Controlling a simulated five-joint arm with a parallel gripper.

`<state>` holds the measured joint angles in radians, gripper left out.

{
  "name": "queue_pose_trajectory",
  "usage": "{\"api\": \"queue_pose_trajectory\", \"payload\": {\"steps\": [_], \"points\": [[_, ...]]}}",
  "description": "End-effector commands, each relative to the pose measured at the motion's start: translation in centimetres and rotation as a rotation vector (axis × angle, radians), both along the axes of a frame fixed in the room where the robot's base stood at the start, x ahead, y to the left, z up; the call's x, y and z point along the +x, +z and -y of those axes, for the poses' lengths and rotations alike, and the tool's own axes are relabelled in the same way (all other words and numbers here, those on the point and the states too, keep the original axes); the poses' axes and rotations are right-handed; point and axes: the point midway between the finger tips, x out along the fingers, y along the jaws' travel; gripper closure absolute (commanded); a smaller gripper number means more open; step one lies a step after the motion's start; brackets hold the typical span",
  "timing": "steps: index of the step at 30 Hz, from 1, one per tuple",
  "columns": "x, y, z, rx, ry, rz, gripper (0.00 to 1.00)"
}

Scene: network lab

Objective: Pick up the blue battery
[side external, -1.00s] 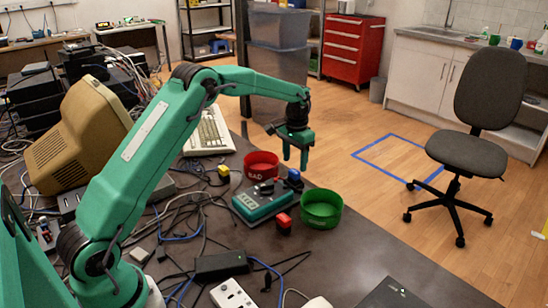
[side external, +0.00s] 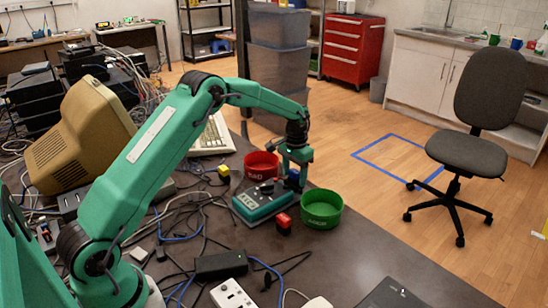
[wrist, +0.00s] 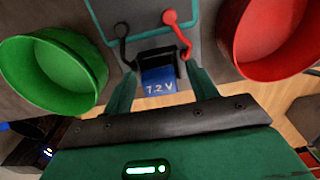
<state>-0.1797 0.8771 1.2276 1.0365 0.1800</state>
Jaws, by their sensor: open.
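The blue battery (wrist: 158,88) is marked 12V and sits at the edge of the green-grey tester (wrist: 150,22), against a black holder with a black and a red lead beside it. In the wrist view my gripper (wrist: 163,84) is open, with one finger on each side of the battery; I cannot tell whether either finger touches it. In the side view my gripper (side external: 293,184) is lowered at the tester's back right end and largely hides the battery (side external: 293,174). The tester (side external: 262,204) lies on the dark table.
A red bowl (side external: 261,165) stands behind the tester and a green bowl (side external: 321,210) to its right, both close to my gripper. Cables and a power strip (side external: 232,294) clutter the table's front.

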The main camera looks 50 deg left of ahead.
Motion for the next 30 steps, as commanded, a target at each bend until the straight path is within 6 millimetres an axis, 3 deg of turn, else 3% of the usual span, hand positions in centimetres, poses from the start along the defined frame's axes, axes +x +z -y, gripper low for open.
{"api": "queue_pose_trajectory", "payload": {"steps": [9, 15, 18, 30], "points": [[-0.01, 0.05, 0.0, 0.0, 0.0, 0.0, 0.42], [-0.01, 0.05, 0.0, 0.0, 0.0, 0.0, 0.81], [0.01, 0.08, -0.01, 0.0, 0.0, 0.001, 0.96], [0.04, 0.74, -0.01, 0.0, 0.0, 0.002, 0.96]]}}
